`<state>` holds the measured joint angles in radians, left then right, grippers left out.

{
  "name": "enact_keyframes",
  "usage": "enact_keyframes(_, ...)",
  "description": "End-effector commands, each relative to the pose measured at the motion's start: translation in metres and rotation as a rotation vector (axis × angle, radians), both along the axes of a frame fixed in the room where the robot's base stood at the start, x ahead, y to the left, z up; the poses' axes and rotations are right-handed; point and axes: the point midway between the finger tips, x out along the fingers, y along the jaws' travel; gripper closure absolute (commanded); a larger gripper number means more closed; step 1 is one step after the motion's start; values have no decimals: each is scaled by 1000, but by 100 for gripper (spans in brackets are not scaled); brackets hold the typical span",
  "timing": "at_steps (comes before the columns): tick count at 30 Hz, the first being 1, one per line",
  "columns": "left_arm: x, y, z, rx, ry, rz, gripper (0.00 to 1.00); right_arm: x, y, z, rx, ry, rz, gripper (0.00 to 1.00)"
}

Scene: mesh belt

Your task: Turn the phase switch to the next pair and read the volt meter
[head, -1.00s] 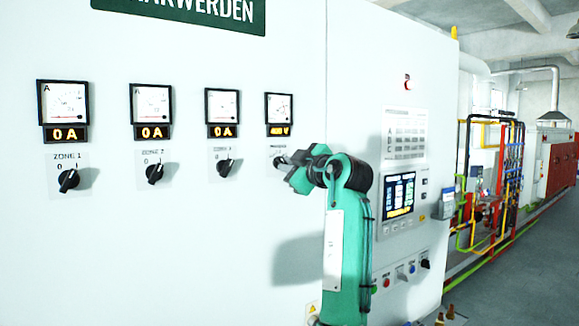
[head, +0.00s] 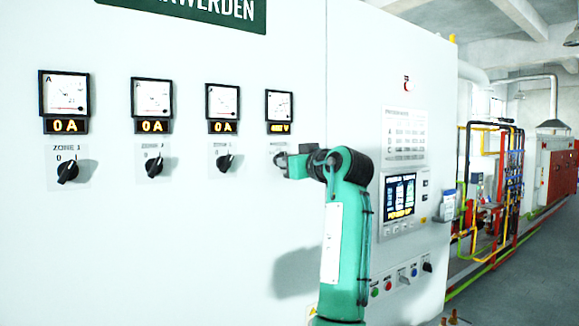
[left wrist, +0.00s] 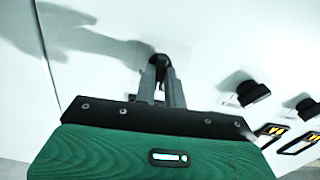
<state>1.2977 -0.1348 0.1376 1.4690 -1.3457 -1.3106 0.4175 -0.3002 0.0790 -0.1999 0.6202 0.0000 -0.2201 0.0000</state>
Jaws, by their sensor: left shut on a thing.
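The phase switch (head: 279,160) is the rightmost knob in the row, under the volt meter (head: 279,106), whose display ends in V; its digits are too small to read for sure. My left gripper (head: 284,162) is at this switch, shut on its knob and covering most of it. In the left wrist view my gripper's two fingers (left wrist: 161,82) reach to the dark switch knob (left wrist: 160,61) on the white panel. My right gripper is in neither view.
Three zone switches, such as the Zone 1 switch (head: 67,170), sit left under meters showing 0 A. A lit screen (head: 399,197) and push buttons (head: 388,286) are right of my arm. The floor (head: 520,270) at right is open.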

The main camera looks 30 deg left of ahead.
Motion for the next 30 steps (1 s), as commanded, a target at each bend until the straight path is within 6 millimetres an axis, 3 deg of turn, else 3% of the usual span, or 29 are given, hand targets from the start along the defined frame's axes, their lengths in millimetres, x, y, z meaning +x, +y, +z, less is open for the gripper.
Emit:
enact_keyframes(22, 0, 0, 2, 39, 87, -1, 100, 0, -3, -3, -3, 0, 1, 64)
enact_keyframes(23, 0, 0, 2, 39, 87, -1, 85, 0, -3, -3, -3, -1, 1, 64)
enact_keyframes(26, 0, 0, 2, 40, 88, -1, 67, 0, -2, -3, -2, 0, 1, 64)
enact_keyframes(30, 0, 0, 1, 39, 88, -1, 67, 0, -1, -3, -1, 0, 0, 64)
